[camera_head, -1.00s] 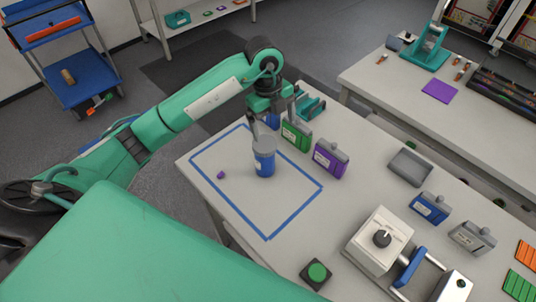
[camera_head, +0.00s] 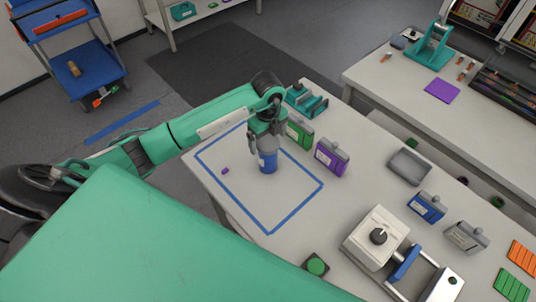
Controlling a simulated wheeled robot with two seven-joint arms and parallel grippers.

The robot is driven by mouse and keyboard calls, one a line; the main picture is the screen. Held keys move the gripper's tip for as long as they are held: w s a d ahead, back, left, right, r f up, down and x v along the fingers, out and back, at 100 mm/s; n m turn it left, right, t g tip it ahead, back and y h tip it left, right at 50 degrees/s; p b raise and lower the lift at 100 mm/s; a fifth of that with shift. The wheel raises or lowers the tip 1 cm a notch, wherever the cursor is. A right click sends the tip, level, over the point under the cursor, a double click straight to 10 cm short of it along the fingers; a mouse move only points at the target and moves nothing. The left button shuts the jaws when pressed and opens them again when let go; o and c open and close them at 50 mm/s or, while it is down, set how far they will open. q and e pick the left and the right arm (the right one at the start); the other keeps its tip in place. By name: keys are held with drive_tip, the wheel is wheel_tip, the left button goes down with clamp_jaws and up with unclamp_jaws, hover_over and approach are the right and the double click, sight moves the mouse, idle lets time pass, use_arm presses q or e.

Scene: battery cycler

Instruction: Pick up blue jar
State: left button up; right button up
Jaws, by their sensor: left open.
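The blue jar (camera_head: 268,162) stands upright on the table inside the blue taped rectangle, near its back right side. Its lid and upper part are hidden behind my left gripper (camera_head: 265,146). My left gripper points down over the jar, with its fingers at the jar's top on either side. It is open; whether the fingers touch the jar cannot be told. My right gripper is not in view.
A small purple piece (camera_head: 225,171) lies left of the jar. Green (camera_head: 299,132) and purple (camera_head: 331,156) cells stand close on the right. A teal fixture (camera_head: 306,101) is behind. The front of the taped rectangle (camera_head: 268,233) is clear.

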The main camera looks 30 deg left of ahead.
sight(268, 141)
use_arm(q)
wheel_tip(268, 141, down, 3)
drive_tip(key=shift+s+r+p, duration=0.1)
drive_tip(key=shift+p, duration=0.7)
drive_tip(key=shift+f, duration=0.4)
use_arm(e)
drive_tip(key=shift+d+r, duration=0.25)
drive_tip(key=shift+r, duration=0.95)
use_arm(q)
drive_tip(key=shift+c, duration=0.4)
drive_tip(key=c, duration=1.3)
drive_tip(key=shift+r, duration=0.1)
